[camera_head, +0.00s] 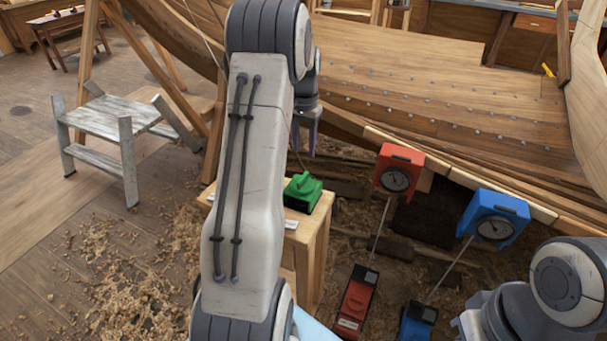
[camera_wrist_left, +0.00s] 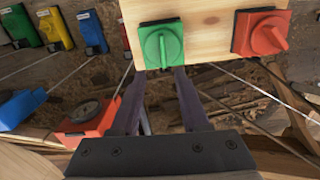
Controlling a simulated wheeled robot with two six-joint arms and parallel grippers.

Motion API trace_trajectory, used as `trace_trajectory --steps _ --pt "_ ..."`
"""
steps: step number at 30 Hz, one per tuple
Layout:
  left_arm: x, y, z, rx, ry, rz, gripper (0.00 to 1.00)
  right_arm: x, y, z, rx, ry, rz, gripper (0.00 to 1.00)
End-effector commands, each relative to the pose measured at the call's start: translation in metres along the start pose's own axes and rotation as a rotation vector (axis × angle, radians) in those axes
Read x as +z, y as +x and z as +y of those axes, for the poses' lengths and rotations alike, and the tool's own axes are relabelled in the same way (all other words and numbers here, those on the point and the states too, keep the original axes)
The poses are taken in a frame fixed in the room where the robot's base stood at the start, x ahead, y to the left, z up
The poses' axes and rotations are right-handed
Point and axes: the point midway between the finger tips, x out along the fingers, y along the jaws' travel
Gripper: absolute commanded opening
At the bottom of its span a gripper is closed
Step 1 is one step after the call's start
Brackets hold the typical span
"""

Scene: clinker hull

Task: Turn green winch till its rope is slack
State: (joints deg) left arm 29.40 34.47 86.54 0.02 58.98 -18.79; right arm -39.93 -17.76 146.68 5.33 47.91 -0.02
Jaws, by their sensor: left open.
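The green winch (camera_head: 303,192) sits on top of a pale wooden post (camera_head: 316,252), partly hidden behind my left arm. In the left wrist view the green winch (camera_wrist_left: 163,45) shows its raised handle, at the near edge of the wooden top. My left gripper (camera_head: 306,138) is open and empty, in front of the hull planking. In the left wrist view its two fingers (camera_wrist_left: 160,82) point toward the green winch with a gap between them; I cannot tell whether they touch it. I cannot make out which rope belongs to the green winch or whether it is slack.
A red winch (camera_wrist_left: 262,33) stands right of the green one. A red gauge box (camera_head: 397,170) and a blue gauge box (camera_head: 493,215) hang at the hull edge, with lines running down to red and blue units. A grey step stool (camera_head: 100,118) stands left; shavings litter the floor.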

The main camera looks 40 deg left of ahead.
Motion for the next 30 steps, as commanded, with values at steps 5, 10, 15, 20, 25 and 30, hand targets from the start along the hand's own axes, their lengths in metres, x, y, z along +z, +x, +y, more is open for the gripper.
trace_trajectory --steps 5,10,15,20,25,30 --pt "0.001 0.019 -0.006 0.001 -0.009 -0.005 0.45 0.000 -0.002 0.000 0.000 0.000 0.000 0.00" --pt "0.001 0.051 -0.006 0.001 -0.008 -0.006 0.45 0.000 -0.006 -0.001 0.000 0.000 0.000 0.00" --pt "0.001 0.081 -0.005 0.001 -0.008 -0.004 0.45 -0.001 -0.010 -0.001 0.000 0.000 0.000 0.00" --pt "0.001 0.099 -0.005 0.001 -0.008 -0.003 0.45 -0.001 -0.012 -0.001 0.000 0.000 0.000 0.00" --pt "0.000 0.105 -0.005 0.000 -0.008 0.000 0.45 -0.001 -0.013 -0.001 0.000 0.000 0.000 0.00" --pt "0.000 0.105 -0.006 0.000 -0.008 0.000 0.45 -0.001 -0.013 -0.001 0.000 0.000 0.000 0.00"
